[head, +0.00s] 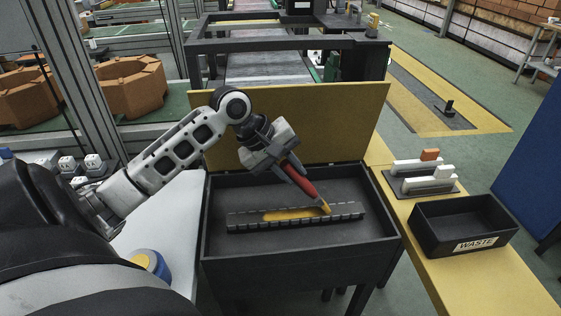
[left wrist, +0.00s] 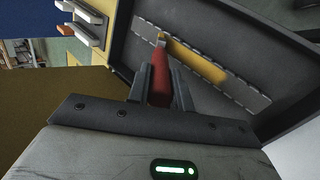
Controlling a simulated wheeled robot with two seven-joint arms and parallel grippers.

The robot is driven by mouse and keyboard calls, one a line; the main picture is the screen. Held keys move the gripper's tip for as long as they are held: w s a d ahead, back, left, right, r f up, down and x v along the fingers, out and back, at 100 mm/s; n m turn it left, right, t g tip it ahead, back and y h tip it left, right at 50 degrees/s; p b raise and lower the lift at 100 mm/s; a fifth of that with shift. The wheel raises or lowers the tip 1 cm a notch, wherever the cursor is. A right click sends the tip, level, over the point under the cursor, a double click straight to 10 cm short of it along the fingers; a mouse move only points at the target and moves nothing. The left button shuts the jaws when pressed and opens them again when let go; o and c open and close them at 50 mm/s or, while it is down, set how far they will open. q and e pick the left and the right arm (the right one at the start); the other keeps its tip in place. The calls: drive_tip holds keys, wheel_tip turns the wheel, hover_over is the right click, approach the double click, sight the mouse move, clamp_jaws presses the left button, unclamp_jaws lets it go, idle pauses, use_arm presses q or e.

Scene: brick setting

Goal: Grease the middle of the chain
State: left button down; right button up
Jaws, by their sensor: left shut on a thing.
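The chain (head: 241,222) is a grey segmented strip lying across the floor of an open dark box (head: 225,187). Yellow grease (head: 285,214) covers its middle stretch; the ends look bare. The chain (left wrist: 252,98) and the grease (left wrist: 200,68) also show in the left wrist view. My left gripper (head: 287,165) is shut on a red grease tool (head: 303,186). The tool slants down, its yellowish tip at the right part of the grease; I cannot tell if it touches. In the left wrist view the red tool (left wrist: 160,80) sits between the fingers (left wrist: 160,88). My right gripper is not in view.
The box's yellow lid (head: 330,120) stands open at the back. On the yellow bench to the right are a black waste bin (head: 440,222) and a rack (head: 420,185) with white and orange pieces. A blue and yellow container (head: 150,263) stands on the white surface at left.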

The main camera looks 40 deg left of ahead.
use_arm(q)
drive_tip(key=shift+w+d+r, duration=0.1)
drive_tip(key=shift+w+d, duration=0.2)
drive_tip(key=shift+w, duration=0.05)
drive_tip(key=shift+p, duration=0.95)
drive_tip(key=shift+s+a, duration=0.25)
drive_tip(key=shift+s, duration=0.05)
drive_tip(key=shift+s+a, duration=1.05)
drive_tip(key=shift+s, duration=0.2)
drive_tip(key=shift+r, duration=3)
